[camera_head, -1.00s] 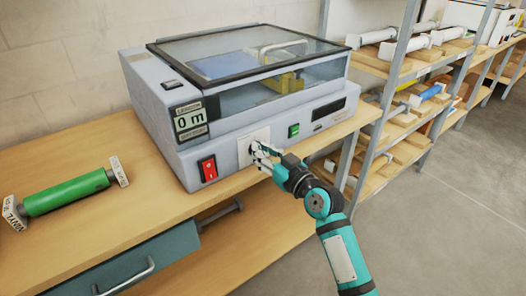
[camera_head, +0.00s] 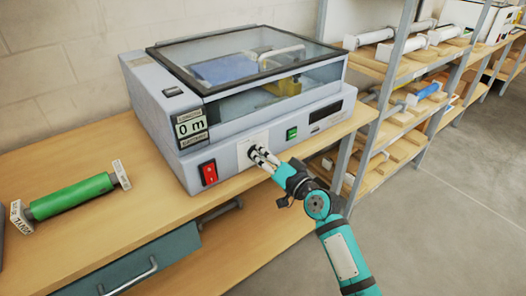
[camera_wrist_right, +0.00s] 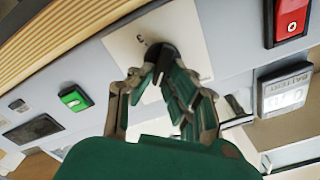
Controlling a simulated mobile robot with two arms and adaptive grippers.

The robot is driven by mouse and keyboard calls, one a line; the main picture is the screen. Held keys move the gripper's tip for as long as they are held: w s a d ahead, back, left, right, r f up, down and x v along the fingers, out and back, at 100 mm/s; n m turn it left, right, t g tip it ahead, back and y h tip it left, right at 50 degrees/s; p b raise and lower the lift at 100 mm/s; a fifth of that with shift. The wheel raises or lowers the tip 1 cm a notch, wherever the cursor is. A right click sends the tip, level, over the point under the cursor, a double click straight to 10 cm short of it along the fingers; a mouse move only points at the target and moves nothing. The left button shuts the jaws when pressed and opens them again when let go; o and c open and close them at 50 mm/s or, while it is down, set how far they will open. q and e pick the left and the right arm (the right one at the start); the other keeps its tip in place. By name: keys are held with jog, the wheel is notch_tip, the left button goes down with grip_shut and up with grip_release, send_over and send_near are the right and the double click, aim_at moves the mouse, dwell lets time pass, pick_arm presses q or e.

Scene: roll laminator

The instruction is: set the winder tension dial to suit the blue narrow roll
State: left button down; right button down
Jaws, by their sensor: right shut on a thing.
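The grey laminator (camera_head: 150,85) stands on the wooden bench with its clear lid down. On its front, a white plate (camera_head: 243,156) carries the tension dial, which my right gripper (camera_head: 262,158) covers in the head view. In the right wrist view the dial (camera_wrist_right: 158,52) is a dark round knob on the white plate (camera_wrist_right: 195,35), and my right gripper (camera_wrist_right: 160,75) is shut on it. The dial's setting cannot be read; only a small mark shows beside it. A blue roll (camera_head: 428,91) lies on the right shelf. My left gripper is not in view.
A red switch (camera_head: 208,172) and a green button (camera_head: 292,133) flank the dial plate. The display (camera_head: 190,128) reads 0 m. A green roll (camera_head: 70,196) lies on the bench at left. A drawer (camera_head: 140,265) sits below. Shelves (camera_head: 395,75) with white rolls stand at right.

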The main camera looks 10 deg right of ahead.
jog(key=m+p, duration=0.1)
jog(key=m, duration=0.3)
jog(key=shift+d+f+m, duration=0.1)
jog(key=shift+d+m, duration=0.05)
jog(key=shift+m, duration=0.15)
jog(key=shift+f+m+p, duration=0.2)
jog(key=shift+m+p, duration=0.35)
jog(key=shift+m, duration=0.85)
jog(key=shift+w, duration=0.1)
jog(key=c, duration=1.3)
grip_release()
jog(key=shift+c, duration=0.2)
